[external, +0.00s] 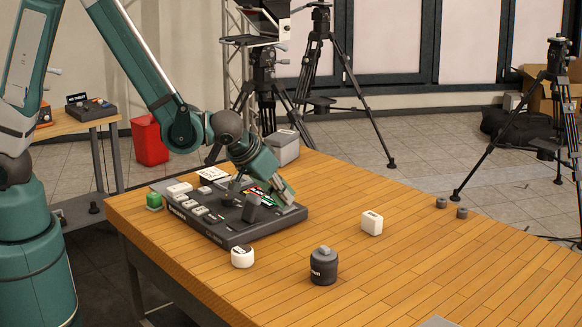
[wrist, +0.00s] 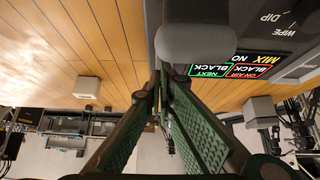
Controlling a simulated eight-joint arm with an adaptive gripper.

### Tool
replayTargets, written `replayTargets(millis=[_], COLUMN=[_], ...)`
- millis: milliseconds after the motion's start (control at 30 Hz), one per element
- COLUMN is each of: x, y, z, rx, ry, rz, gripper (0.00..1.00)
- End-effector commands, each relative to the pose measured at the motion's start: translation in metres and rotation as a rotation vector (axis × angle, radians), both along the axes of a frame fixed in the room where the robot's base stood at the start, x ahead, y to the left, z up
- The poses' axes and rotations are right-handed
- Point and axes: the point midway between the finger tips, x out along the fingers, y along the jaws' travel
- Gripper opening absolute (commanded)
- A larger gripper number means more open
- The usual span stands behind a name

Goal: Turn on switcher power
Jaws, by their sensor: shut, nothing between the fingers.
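The switcher (external: 222,238) is a dark grey console on the left part of the wooden table, with pale buttons, a lever (external: 253,208) and a lit display. In the wrist view its panel (wrist: 222,22) fills the upper right, with WIPE and DIP markings. The display (wrist: 228,70) reads NEXT BLACK and ON AIR BLACK. My gripper (external: 288,197) is low over the console's right end. In the wrist view its green fingers (wrist: 160,78) are shut and empty, beside a grey block (wrist: 182,42) on the console. I cannot tell whether they touch it, nor which control is the power switch.
A dark lens-like cylinder (external: 323,267), a round white piece (external: 242,257) and a white box (external: 371,223) stand on the table near the console. A green item (external: 154,201) is at its left. Two small dark cylinders (external: 441,203) are farther right. The right tabletop is mostly clear.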

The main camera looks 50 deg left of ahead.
Motion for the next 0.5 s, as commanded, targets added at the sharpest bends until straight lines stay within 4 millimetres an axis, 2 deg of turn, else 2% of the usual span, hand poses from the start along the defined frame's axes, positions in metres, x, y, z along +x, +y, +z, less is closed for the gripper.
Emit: replayTargets(millis=[500], x=[-0.0002], y=[-0.0002], z=[0.0044], rx=[0.0], ry=[0.0], rz=[0.0], gripper=[0.0])
